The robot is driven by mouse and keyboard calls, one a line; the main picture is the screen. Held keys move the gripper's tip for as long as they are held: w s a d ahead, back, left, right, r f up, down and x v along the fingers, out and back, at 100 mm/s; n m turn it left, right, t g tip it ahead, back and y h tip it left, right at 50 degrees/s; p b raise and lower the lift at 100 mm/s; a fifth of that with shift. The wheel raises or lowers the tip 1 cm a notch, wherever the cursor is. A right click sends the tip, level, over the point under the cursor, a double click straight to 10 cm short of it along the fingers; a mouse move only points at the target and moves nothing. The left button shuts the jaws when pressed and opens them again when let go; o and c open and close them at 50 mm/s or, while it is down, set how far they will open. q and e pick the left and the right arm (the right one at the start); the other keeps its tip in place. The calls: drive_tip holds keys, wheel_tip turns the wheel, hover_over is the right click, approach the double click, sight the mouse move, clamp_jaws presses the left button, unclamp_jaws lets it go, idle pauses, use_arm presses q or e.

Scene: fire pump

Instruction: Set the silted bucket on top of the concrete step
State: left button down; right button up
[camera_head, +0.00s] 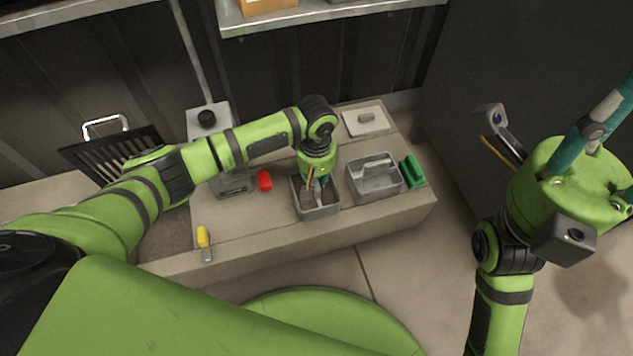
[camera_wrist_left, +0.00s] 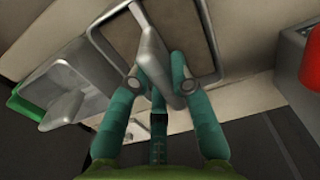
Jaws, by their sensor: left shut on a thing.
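My left gripper (camera_head: 317,184) points down over a grey rectangular bucket (camera_head: 318,212) with brown silt inside. In the left wrist view my left gripper (camera_wrist_left: 160,85) is shut on the grey handle of this bucket (camera_wrist_left: 207,40). The bucket is over the concrete step (camera_head: 255,226), near its front edge; I cannot tell whether its bottom touches the step. A second grey bucket (camera_head: 374,182) with a raised handle stands to its right and looks empty of silt. My right gripper (camera_head: 598,125) is raised at the far right, its fingertips out of view.
A green brush-like item (camera_head: 412,171) lies right of the second bucket. A red item (camera_head: 264,181) and a yellow-handled tool (camera_head: 204,241) lie on the left. A black grate (camera_head: 112,155) leans at the far left. A pale lidded plate (camera_head: 366,121) lies behind.

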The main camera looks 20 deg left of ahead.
use_arm(q)
drive_tip(key=shift+d+f, duration=0.1)
idle(0.3)
drive_tip(key=c, duration=1.1)
unclamp_jaws()
drive_tip(key=shift+f, duration=0.1)
